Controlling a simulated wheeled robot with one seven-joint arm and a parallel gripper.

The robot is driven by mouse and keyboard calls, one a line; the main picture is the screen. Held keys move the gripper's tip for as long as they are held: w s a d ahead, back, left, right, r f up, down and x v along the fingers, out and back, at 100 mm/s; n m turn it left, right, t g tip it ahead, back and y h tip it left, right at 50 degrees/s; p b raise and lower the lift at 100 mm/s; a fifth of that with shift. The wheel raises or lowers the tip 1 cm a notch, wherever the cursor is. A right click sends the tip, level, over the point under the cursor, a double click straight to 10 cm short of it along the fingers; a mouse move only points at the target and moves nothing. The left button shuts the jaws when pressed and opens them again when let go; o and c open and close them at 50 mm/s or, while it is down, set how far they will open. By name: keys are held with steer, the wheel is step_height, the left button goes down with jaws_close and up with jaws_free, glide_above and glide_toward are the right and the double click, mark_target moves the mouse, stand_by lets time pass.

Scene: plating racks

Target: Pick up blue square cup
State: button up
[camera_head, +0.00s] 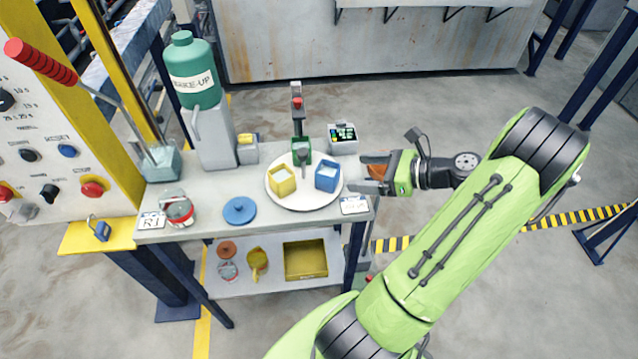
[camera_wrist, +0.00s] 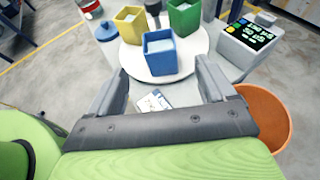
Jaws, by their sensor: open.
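The blue square cup (camera_head: 327,175) stands upright on the right part of a round white plate (camera_head: 300,203). It holds something pale. In the wrist view the blue cup (camera_wrist: 160,52) is ahead of my gripper, centred between the fingers and beyond their tips. My gripper (camera_head: 362,178) is to the right of the cup in the head view, at the table's right edge. In the wrist view my gripper (camera_wrist: 164,82) is open with nothing between its fingers, and apart from the cup.
A yellow cup (camera_head: 282,181) and a green cup (camera_head: 302,146) share the plate. A scale-like display box (camera_head: 343,138) stands behind it. A blue lid (camera_head: 239,210) lies left. A green bottle (camera_head: 191,72) stands at the back left. An orange container (camera_wrist: 264,117) is right of my gripper.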

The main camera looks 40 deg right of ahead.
mark_target(338, 173)
steer(key=b+x, duration=0.1)
steer(key=x, duration=0.5)
steer(key=shift+w+a+f+b, duration=0.1)
steer(key=shift+w+f+b, duration=0.15)
steer(key=shift+f+b, duration=0.15)
steer(key=b+x, duration=0.2)
steer(key=x, duration=0.3)
steer(key=shift+f, duration=0.1)
steer(key=shift+s, duration=0.1)
steer(key=shift+c, duration=0.8)
steer(key=c, duration=0.9)
step_height(338, 173, up, 10)
steer(key=p, duration=0.4)
steer(key=shift+p, duration=0.3)
